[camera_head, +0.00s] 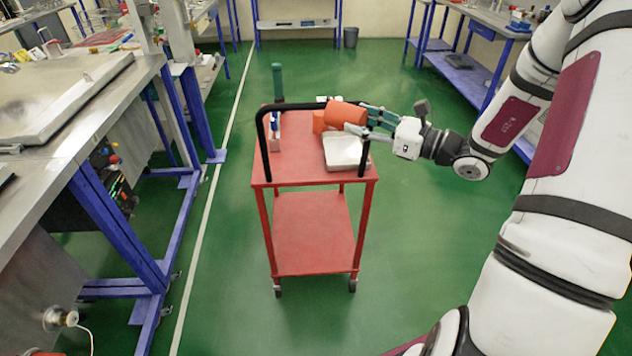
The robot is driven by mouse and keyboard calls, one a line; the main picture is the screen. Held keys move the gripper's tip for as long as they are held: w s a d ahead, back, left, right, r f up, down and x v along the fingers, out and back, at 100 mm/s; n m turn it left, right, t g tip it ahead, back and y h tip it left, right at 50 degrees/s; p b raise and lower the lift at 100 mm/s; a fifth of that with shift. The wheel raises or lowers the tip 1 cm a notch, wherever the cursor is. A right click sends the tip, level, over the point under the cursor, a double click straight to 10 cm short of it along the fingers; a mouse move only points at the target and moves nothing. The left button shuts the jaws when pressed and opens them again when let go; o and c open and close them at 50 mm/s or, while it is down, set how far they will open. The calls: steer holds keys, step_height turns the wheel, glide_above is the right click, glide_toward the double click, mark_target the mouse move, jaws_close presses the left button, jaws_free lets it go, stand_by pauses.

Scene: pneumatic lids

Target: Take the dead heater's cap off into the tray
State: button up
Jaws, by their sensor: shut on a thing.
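My gripper (362,121) reaches in from the right over the red cart, its fingers shut on an orange cylinder (343,114). The cylinder lies tilted on its side in the grip, over the back of a white tray (343,151). I cannot tell whether it is the heater's cap alone, or whether it touches the tray. A smaller orange part (319,122) shows at its left; I cannot tell if the two are joined. The tray sits at the right of the cart top. The fingertips are small and partly hidden against the cylinder. I cannot make out which thing is the dead heater.
The red cart (293,168) has black handle rails (262,145) at its sides. A dark green upright thing (277,82) and a small blue-and-white item (274,126) stand at its left. Metal benches (120,95) line the left. Green floor around the cart is clear.

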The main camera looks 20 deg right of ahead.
steer(key=w+d+r+m+t+h, duration=0.1)
steer(key=w+d+r+h, duration=0.1)
steer(key=d, duration=0.4)
steer(key=w+d+r+m+t+h, duration=0.1)
steer(key=w+d+r+m+h, duration=0.1)
steer(key=w+d+r, duration=0.2)
steer(key=w+d, duration=0.2)
steer(key=d, duration=0.1)
steer(key=shift+w+t+h, duration=0.15)
steer(key=shift+t+h, duration=0.15)
